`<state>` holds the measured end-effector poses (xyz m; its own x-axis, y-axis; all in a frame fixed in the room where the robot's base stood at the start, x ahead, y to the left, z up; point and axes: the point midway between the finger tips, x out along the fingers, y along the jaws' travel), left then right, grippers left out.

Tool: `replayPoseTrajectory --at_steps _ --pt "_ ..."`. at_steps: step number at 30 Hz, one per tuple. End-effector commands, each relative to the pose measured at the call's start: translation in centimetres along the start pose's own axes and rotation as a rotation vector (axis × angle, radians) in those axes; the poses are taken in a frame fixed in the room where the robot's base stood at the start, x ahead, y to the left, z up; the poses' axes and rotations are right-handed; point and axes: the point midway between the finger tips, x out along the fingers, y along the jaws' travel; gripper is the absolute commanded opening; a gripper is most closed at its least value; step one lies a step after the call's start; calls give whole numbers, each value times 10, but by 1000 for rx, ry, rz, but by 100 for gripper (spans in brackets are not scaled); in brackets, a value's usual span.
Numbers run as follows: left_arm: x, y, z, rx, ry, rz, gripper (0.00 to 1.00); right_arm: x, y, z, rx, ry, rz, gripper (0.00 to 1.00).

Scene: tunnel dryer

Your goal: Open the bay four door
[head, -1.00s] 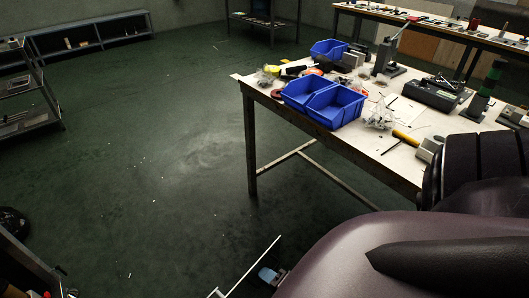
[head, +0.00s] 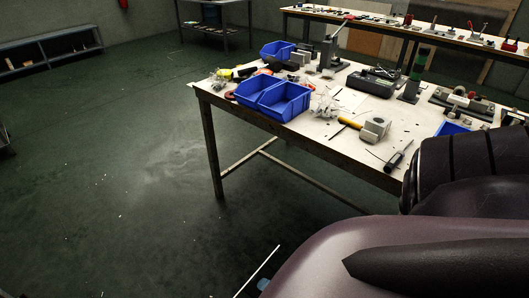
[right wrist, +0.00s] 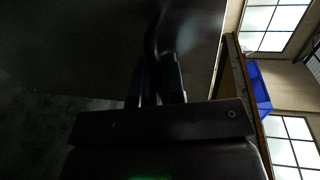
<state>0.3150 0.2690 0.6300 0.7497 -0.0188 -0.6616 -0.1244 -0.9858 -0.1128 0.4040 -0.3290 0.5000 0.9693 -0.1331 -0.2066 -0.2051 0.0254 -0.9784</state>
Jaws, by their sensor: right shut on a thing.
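A dark, smooth panel (right wrist: 75,35) fills the upper left of the right wrist view. A dark curved bar like a handle (right wrist: 154,38) stands in front of it. My right gripper (right wrist: 157,82) is shut on this handle, its two fingers on either side of it. The picture is very dark there, so the exact contact is hard to see. No bay number can be read, and I cannot tell whether the panel stands open. In the head view, my own purple and black arm covers the lower right and hides what is behind it. My left gripper is not in view.
A workbench (head: 315,128) with blue bins (head: 285,101), a yellow-handled hammer (head: 350,123) and a screwdriver (head: 399,156) stands beside my arm. A second bench (head: 380,24) is at the back right. A low shelf (head: 48,48) stands far left. The green floor (head: 110,180) is clear on the left.

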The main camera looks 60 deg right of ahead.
Motion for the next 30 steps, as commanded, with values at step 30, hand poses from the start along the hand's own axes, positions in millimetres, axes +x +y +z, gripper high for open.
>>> replayPoseTrajectory --at_steps 30 --pt "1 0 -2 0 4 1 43 -1 -1 0 1 2 -1 34"
